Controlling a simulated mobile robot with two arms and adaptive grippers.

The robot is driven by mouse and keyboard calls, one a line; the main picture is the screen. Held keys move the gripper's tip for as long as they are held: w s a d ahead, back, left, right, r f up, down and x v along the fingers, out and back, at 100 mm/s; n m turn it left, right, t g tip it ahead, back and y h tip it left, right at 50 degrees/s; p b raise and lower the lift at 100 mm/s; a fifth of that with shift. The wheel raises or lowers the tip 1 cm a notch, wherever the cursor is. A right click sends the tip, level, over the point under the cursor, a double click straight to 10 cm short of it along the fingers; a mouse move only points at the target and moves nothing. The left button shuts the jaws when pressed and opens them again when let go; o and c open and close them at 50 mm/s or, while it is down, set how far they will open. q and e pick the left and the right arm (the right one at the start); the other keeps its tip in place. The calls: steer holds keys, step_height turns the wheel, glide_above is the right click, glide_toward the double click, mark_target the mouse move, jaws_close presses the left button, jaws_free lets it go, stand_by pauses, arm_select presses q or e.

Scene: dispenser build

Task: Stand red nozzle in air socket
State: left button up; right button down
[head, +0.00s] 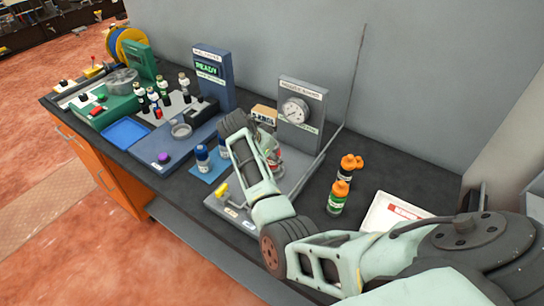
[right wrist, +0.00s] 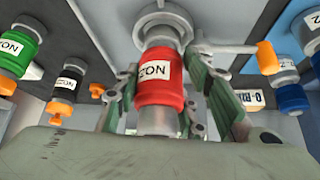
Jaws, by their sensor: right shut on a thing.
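The red nozzle (right wrist: 160,92), with a white label reading upside down, is between the fingers of my right gripper (right wrist: 163,80) in the right wrist view. The gripper is shut on it. The nozzle's far end meets a round grey socket (right wrist: 160,22); I cannot tell whether it is seated. The arm hides most of the nozzle and socket there. My left gripper is not in view.
Blue bottles (head: 203,157) stand left of the arm. A green bottle (head: 337,198) and a black bottle (head: 345,176) with orange tops stand right of the station. A yellow lever (head: 222,190) is at its front. A white tray (head: 385,214) lies near my arm.

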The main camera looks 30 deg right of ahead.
steer(key=shift+w+f+b, duration=0.1)
steer(key=shift+f+b, duration=0.3)
steer(key=shift+f, duration=0.05)
stand_by(0.3)
steer(key=c, duration=1.4)
jaws_free()
steer(key=shift+f, duration=0.2)
steer(key=shift+p+v, duration=0.8)
steer(key=shift+v, duration=0.1)
steer(key=p+v, duration=0.6)
steer(key=v, duration=0.3)
steer(key=shift+r, duration=0.2)
steer(key=shift+a, duration=0.1)
